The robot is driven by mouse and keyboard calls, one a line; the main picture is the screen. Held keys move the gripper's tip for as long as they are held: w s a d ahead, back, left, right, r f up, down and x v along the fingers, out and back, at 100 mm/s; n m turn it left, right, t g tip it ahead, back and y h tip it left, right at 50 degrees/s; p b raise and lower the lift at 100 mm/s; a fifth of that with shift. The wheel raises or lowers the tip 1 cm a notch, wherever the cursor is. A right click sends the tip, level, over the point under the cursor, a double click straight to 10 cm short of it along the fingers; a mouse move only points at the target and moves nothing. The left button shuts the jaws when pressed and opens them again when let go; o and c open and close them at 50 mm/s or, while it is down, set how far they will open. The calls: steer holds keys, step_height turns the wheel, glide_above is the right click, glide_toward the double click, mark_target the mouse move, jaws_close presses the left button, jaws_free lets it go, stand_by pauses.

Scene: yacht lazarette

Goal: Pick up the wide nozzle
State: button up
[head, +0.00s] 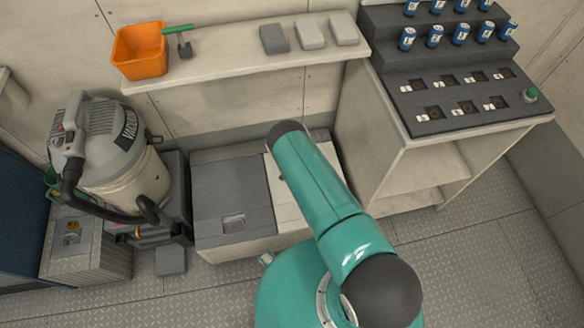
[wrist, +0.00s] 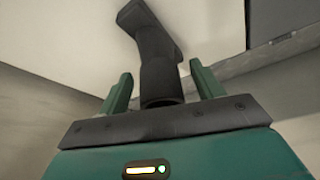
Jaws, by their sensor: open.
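The wide nozzle (wrist: 158,55) is a dark grey tube with a broader flat head at its far end. In the wrist view it lies against a pale surface, with the flat head at the top and the round tube end towards me. My gripper (wrist: 161,82) is open, with one green finger on each side of the tube end. Gaps show between the fingers and the tube. In the head view my arm hides the gripper, and I cannot make out the nozzle clearly there.
A grey vacuum (head: 115,150) stands at the left. A shelf (head: 225,62) holds an orange bin (head: 140,50), a green-handled tool (head: 182,38) and grey blocks (head: 310,35). A counter (head: 430,130) with cans is at the right. A low locker with a grey lid (head: 230,190) stands beside my arm.

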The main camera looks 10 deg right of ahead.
steer(key=shift+c, duration=0.5)
steer(key=c, duration=1)
steer(key=shift+r, duration=0.1)
